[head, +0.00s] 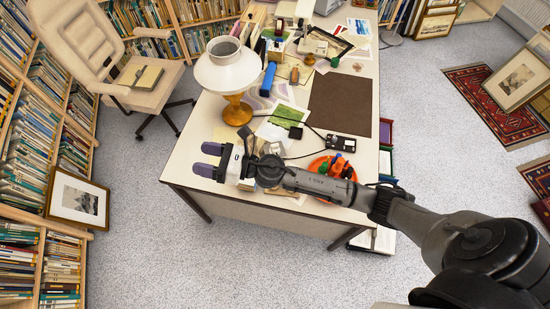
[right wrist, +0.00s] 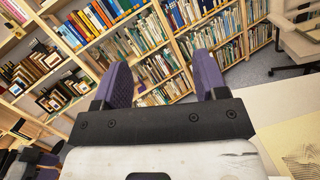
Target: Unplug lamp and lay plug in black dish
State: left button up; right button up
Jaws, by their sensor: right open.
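The lamp (head: 228,72) has a white shade and an amber base, and stands upright on the left side of the desk. A black unit with pale parts (head: 340,143), perhaps a socket block, lies near the desk's front with a dark cord running to it. A small black square thing (head: 295,132) lies left of it; I cannot tell whether it is the dish. I cannot make out the plug. My right gripper (head: 207,160) is open and empty over the desk's front left corner, in front of the lamp. Its purple fingers (right wrist: 165,82) are apart in the right wrist view.
The desk (head: 210,120) holds a dark brown mat (head: 342,105), papers, a blue object (head: 268,78) and an orange bowl (head: 318,164) of coloured things, partly behind my right arm. A cream chair (head: 80,45) and bookshelves stand left. Framed prints stand around the floor.

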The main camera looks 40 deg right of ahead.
notch_tip(320, 180, down, 11)
jog(key=w+n+g+y+b, duration=0.15)
jog(key=n+g+b, duration=0.5)
jog(key=n, duration=0.75)
jog(key=n+g+h+b, duration=0.95)
jog(key=n+h, duration=0.25)
jog(key=h, duration=0.2)
send_over(275, 145)
jog(key=shift+t, duration=0.5)
jog(key=f, duration=1.4)
jog(key=shift+w+a+f, duration=0.15)
jog(key=shift+a+f, duration=0.1)
jog(key=shift+a, duration=0.15)
jog(key=shift+d+r+h, duration=0.15)
jog(key=shift+d+h, duration=0.2)
jog(key=shift+d, duration=0.15)
pick_arm(q)
notch_tip(275, 145, down, 19)
jog(key=shift+f+b, duration=0.1)
jog(key=shift+b, duration=0.2)
